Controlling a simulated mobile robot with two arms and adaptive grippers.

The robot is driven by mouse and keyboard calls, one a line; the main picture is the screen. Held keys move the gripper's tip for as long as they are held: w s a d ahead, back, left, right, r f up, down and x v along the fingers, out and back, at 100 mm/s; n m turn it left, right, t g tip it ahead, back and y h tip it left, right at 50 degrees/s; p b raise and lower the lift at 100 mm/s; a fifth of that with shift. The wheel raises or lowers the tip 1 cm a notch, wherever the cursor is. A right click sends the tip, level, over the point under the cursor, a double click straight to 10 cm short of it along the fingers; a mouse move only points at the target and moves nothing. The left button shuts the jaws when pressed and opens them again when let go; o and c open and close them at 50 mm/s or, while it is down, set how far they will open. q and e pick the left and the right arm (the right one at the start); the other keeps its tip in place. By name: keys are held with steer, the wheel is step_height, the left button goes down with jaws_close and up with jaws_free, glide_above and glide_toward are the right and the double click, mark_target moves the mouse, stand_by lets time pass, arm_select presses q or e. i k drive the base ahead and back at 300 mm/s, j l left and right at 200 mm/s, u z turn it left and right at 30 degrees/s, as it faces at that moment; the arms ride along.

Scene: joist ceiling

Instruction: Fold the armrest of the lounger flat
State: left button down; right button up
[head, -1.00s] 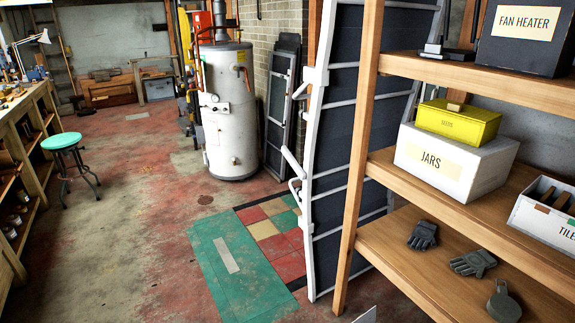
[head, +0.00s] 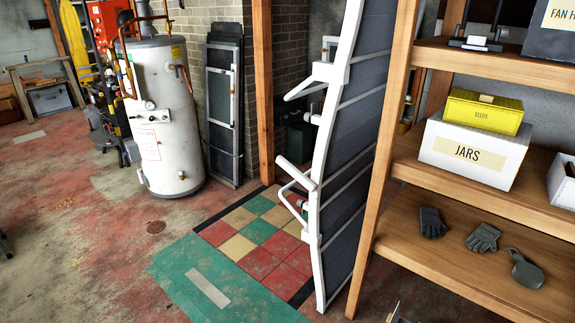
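The lounger (head: 346,140) stands on its end, leaning slightly, with a white frame and dark grey fabric panels. White armrest bars stick out from its left edge. An upper armrest (head: 301,91) projects at mid-height and a lower armrest (head: 294,172) projects below it, with a bent bar (head: 290,200) under that. Both armrests stand away from the frame. The lounger's right side is partly hidden behind a wooden shelf post. Neither of my grippers is in view.
The wooden shelf (head: 480,195) stands close at right, with a JARS box (head: 474,152), a yellow SEEDS box (head: 485,111) and gloves (head: 432,223). A white water heater (head: 160,115) stands at left. The green floor panel (head: 225,280) and checkered tiles (head: 262,232) are clear.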

mark_target(296, 174)
steer(key=i+j+z, duration=0.3)
steer(key=i+j, duration=0.2)
steer(key=i+j+z, duration=0.25)
steer(key=i+j, duration=0.25)
steer(key=j, duration=0.15)
